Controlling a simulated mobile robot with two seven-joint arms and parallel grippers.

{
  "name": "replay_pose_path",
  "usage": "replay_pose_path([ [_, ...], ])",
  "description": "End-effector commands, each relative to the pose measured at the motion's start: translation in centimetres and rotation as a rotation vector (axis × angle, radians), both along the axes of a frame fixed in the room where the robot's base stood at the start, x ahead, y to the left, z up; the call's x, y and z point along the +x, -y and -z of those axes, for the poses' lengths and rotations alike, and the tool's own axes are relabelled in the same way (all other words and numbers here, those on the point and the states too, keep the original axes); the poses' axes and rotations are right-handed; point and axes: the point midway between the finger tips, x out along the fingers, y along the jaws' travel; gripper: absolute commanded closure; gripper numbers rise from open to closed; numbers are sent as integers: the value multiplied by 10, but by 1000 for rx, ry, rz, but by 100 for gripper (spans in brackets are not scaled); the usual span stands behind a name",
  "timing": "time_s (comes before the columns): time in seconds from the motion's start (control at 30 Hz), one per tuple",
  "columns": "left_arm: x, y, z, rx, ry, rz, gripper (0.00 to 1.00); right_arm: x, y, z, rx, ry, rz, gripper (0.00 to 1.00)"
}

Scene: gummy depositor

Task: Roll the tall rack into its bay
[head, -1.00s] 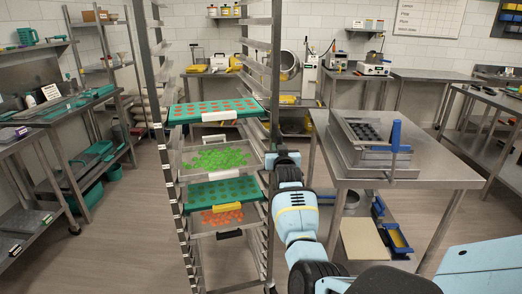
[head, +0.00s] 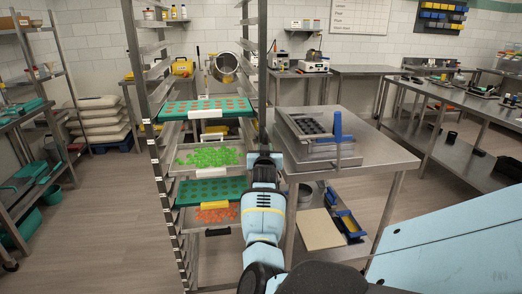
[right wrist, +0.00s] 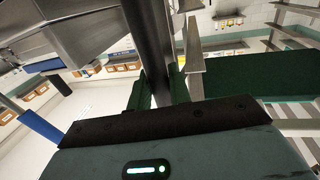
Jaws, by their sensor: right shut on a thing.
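The tall rack (head: 161,170) stands upright left of centre in the head view. It carries several trays: a green mould tray with orange pieces (head: 205,108), a tray of green gummies (head: 208,157), another green mould tray (head: 212,191) and a tray of orange gummies (head: 214,216). My right gripper (head: 263,156) is at the rack's near right post. In the right wrist view the gripper (right wrist: 158,98) is shut around this dark post (right wrist: 150,45). My left gripper is not in view. The rack's feet are cut off, and I cannot make out a marked bay.
A steel table (head: 375,158) with a mould stack (head: 315,140) stands close right of the rack. Its lower shelf holds a board (head: 318,228) and a blue-yellow bin (head: 349,225). Sacks (head: 100,122) lie at back left. Open floor (head: 110,220) is left of the rack.

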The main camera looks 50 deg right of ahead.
Motion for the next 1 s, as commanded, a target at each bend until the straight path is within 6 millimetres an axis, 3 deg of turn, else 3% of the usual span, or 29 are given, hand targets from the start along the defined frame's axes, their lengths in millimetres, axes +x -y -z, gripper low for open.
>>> replay_pose_path([
  [0.43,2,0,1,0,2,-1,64,-7,6,-1,-3,-1,16,100],
  [0.47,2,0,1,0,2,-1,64,-7,6,0,-3,-1,16,76],
  [0.57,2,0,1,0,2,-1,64,-7,6,0,-3,-1,15,63],
  [1.0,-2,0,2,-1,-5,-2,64,-4,3,0,-1,-1,9,61],
])
